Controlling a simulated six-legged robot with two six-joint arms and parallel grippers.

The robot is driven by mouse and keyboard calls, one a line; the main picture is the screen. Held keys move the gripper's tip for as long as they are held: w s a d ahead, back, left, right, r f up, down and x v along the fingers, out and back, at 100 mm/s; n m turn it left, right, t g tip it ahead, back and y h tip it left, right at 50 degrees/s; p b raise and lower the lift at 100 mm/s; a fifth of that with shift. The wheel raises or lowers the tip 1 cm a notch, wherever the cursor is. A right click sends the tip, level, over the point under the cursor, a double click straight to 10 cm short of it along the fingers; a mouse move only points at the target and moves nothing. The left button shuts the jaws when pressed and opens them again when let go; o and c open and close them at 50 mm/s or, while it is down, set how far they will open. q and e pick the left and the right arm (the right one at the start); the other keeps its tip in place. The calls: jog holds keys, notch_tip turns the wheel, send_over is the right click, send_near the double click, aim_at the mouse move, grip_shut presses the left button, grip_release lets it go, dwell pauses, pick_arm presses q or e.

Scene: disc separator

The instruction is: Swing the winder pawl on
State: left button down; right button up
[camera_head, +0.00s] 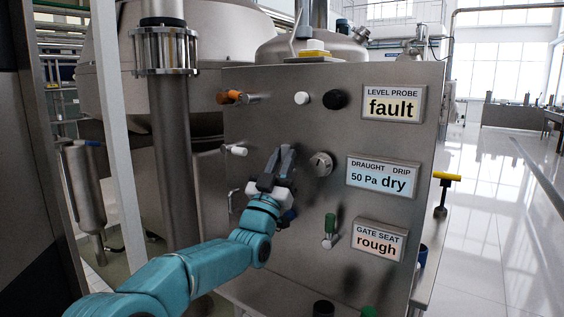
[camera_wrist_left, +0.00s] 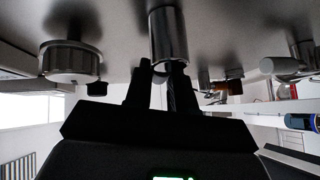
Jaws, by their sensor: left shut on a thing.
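My left gripper (camera_head: 279,160) is in front of the steel panel (camera_head: 288,95), with its dark fingers pointing up in the head view. In the left wrist view its fingers (camera_wrist_left: 160,72) are shut on a bare metal cylindrical handle (camera_wrist_left: 168,33), one finger on each side. The fingers hide this handle in the head view. No label marks the winder pawl, and I cannot tell for certain that the held handle is it. My right gripper is not in view.
A round dial (camera_head: 321,164) is just right of the gripper; it also shows in the wrist view (camera_wrist_left: 70,62). A white-tipped lever (camera_head: 237,150) is to the left. A green-handled lever (camera_head: 330,228) is below right. An orange-handled lever (camera_head: 230,97) is above left.

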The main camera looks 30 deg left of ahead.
pick_arm(q)
jog(key=c, duration=1)
grip_release()
jog(key=shift+r, duration=0.25)
jog(key=shift+o, duration=0.2)
jog(key=shift+w+f, duration=0.15)
jog(key=shift+w, duration=0.05)
jog(key=shift+s, duration=0.15)
jog(key=b+v, duration=0.2)
jog(key=v, duration=1.4)
jog(key=shift+b, duration=0.35)
jog(key=shift+f, duration=0.15)
